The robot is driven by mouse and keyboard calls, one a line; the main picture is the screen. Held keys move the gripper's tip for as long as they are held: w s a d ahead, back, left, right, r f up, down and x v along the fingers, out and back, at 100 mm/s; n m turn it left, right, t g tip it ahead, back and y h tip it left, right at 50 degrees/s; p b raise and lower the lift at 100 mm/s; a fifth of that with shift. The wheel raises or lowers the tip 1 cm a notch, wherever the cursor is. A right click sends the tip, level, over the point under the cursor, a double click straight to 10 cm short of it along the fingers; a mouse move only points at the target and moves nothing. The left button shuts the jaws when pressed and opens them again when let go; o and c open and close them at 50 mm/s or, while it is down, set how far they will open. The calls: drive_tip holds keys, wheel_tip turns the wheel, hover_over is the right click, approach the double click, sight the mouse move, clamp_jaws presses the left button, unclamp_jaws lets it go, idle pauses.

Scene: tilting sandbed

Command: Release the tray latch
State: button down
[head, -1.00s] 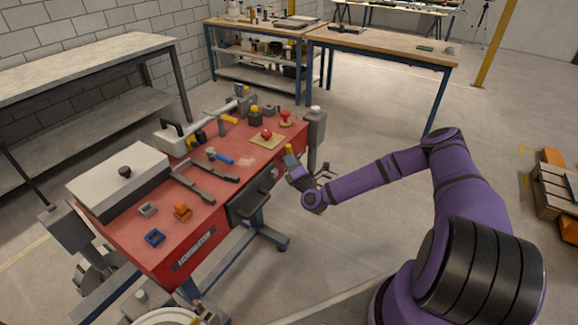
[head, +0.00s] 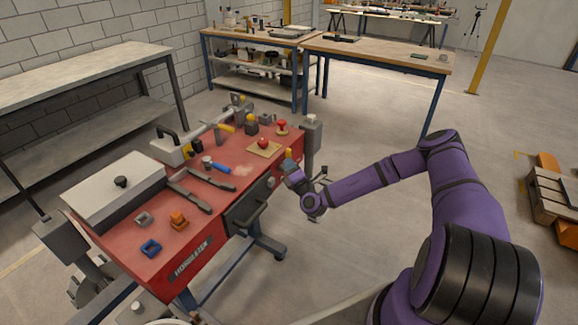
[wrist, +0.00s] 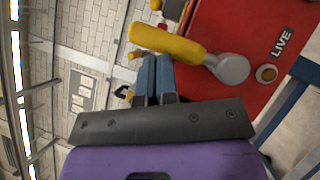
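The latch appears to be the lever with a yellow handle (wrist: 165,43) and a round grey pivot (wrist: 230,69) on the red panel in the wrist view, near a label reading LIVE. Its yellow handle also shows in the head view (head: 288,154) at the right end of the red bench (head: 150,262). My gripper (wrist: 154,58) has its two blue-grey fingers side by side, with almost no gap. The fingertips end right at the handle's lower edge; I cannot tell if they touch it. In the head view my gripper (head: 294,172) is just below the handle.
A black pull handle (head: 250,216) juts from the bench front, left of my gripper. A grey post (head: 311,138) stands at the bench's right end. Tools, a red button (head: 263,143) and a white-lidded box (head: 115,188) lie on top.

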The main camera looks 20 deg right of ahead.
drive_tip(key=shift+d+r, duration=0.1)
drive_tip(key=shift+d, duration=0.05)
drive_tip(key=a+v, duration=0.1)
drive_tip(key=v, duration=0.9)
drive_tip(key=shift+s+d+f, duration=0.25)
drive_tip(key=shift+s+d, duration=0.1)
drive_tip(key=shift+s, duration=0.05)
